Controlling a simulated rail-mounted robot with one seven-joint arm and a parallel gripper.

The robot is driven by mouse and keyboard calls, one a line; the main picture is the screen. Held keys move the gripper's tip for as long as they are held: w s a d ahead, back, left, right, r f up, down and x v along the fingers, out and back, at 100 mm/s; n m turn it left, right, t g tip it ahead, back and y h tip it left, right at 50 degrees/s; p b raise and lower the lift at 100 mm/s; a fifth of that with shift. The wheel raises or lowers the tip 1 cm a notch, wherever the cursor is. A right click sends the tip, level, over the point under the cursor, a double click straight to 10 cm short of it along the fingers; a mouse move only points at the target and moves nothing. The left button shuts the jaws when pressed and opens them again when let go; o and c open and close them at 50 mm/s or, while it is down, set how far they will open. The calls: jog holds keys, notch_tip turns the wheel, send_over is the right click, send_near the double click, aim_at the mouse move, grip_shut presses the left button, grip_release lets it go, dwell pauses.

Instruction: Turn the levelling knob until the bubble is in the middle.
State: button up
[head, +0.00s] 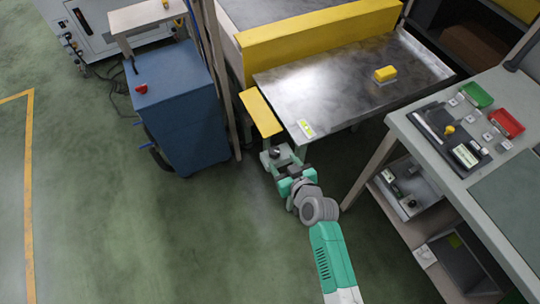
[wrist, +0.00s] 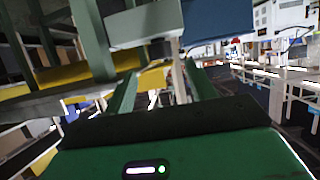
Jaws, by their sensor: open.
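A yellow-green strip (head: 306,128), which looks like a level vial, lies on the near left corner of the metal table (head: 340,85). Its bubble is too small to make out. My gripper (head: 272,157) is low beside that corner, below the yellow plate (head: 260,112). In the wrist view my gripper (wrist: 163,84) shows two green fingers apart, with nothing seen held between them. I cannot make out the levelling knob for certain; it may be hidden near the gripper under the table edge.
A yellow block (head: 385,74) sits on the metal table. A blue cabinet (head: 175,110) with a red button stands left of my gripper. A workbench (head: 440,155) with green and red bins is on the right. The green floor at left is clear.

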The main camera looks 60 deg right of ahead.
aim_at(275, 150)
jog(key=b+x, duration=0.3)
jog(key=x, duration=0.4)
jog(key=shift+w+d, duration=0.25)
jog(key=shift+w, duration=0.05)
jog(key=c, duration=1)
jog(key=r+p, duration=0.1)
jog(key=p, duration=0.2)
jog(key=shift+m+g+h+p, duration=0.3)
jog(key=shift+m+h+p, duration=0.05)
jog(key=shift+m+h, duration=0.05)
jog(key=m+g+p, duration=0.1)
jog(key=p, duration=0.3)
jog(key=shift+d+r+h, duration=0.15)
jog(key=shift+h, duration=0.25)
jog(key=shift+s+m+g+h+p, duration=0.1)
jog(key=shift+m+g+h+p, duration=0.25)
jog(key=shift+p, duration=0.75)
jog(key=shift+f+m+p, duration=0.3)
jog(key=shift+m+p, duration=0.05)
jog(key=shift+p, duration=0.6)
jog(key=shift+f+g+h, duration=0.2)
jog(key=shift+g+h, duration=0.05)
